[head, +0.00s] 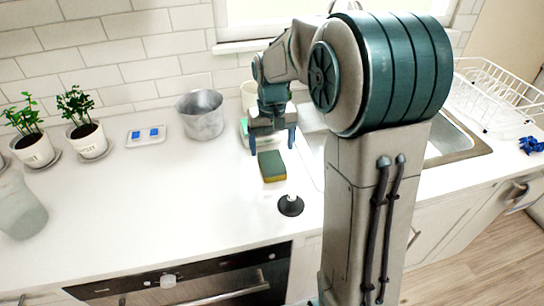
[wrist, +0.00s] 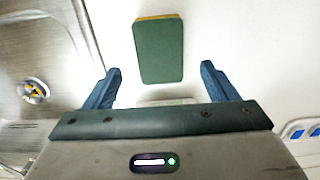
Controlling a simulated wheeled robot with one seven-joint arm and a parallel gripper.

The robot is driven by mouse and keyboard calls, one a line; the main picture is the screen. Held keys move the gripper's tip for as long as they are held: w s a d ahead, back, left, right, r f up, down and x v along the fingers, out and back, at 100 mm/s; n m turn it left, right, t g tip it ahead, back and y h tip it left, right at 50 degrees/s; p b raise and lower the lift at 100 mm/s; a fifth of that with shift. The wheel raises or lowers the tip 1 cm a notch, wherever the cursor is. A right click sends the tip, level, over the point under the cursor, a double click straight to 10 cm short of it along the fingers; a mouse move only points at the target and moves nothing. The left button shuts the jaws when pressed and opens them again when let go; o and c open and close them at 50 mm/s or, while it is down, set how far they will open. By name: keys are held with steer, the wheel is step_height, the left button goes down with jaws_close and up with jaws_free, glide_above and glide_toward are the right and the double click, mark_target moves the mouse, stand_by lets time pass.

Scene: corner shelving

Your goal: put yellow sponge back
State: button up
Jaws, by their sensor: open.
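The sponge (head: 272,166) lies flat on the white counter, with a green top and a yellow side edge. In the wrist view the sponge (wrist: 158,50) shows its green face, with a thin yellow strip along the far edge. My gripper (head: 272,141) is open and empty, above the counter just behind the sponge in the head view. In the wrist view my gripper (wrist: 160,70) has its blue fingers apart, with the sponge ahead of and between their line, not held. A pale greenish item partly hidden behind my gripper cannot be made out.
A dark round-based object (head: 291,205) stands in front of the sponge. A metal pot (head: 201,115), a cream container (head: 250,92) and a tray with blue items (head: 146,136) stand behind. The counter's left-middle is clear.

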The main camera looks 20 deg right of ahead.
mark_target(272, 162)
step_height(272, 162, up, 5)
steer(key=s+r+t, duration=0.1)
steer(key=s+r, duration=0.1)
steer(key=s, duration=0.8)
steer(key=s+f+t, duration=0.2)
steer(key=s+f, duration=0.1)
steer(key=s, duration=0.8)
steer(key=shift+f, duration=0.35)
